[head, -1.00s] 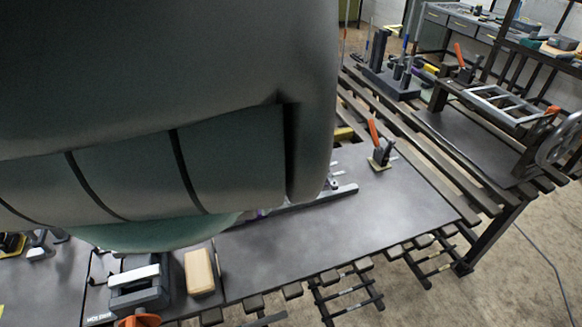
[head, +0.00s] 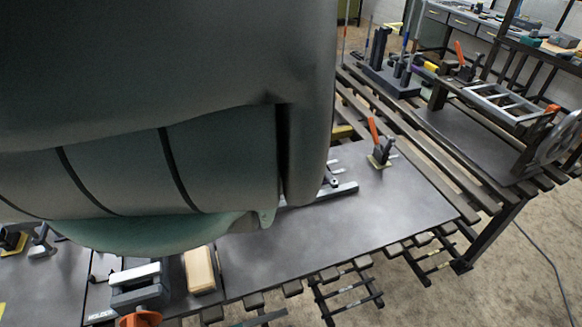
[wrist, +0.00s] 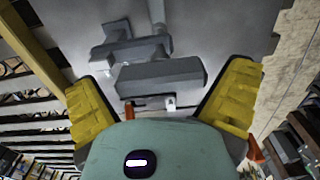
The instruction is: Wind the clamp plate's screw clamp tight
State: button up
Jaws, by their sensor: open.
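In the wrist view, my gripper (wrist: 163,78) is open, its two yellow fingers wide apart. A dark grey block (wrist: 160,80) with a bar behind it shows between the fingers; I cannot tell if they touch it. It looks like part of a clamp, but I cannot tell which one. In the head view, a grey clamp-like block (head: 138,288) with an orange part below it stands on the table near the bottom edge. I cannot tell whether it is the screw clamp. My arm covers much of the head view and hides my gripper there.
A toggle clamp with an orange handle (head: 380,145) stands on the dark table plate (head: 320,232). A tan block (head: 200,270) lies beside the grey block. A frame with a handwheel (head: 556,138) is at the right. The plate's right part is mostly clear.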

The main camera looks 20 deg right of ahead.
jog(key=shift+c, duration=0.3)
jog(key=c, duration=0.8)
jog(key=shift+c, duration=0.2)
jog(key=shift+m, duration=0.4)
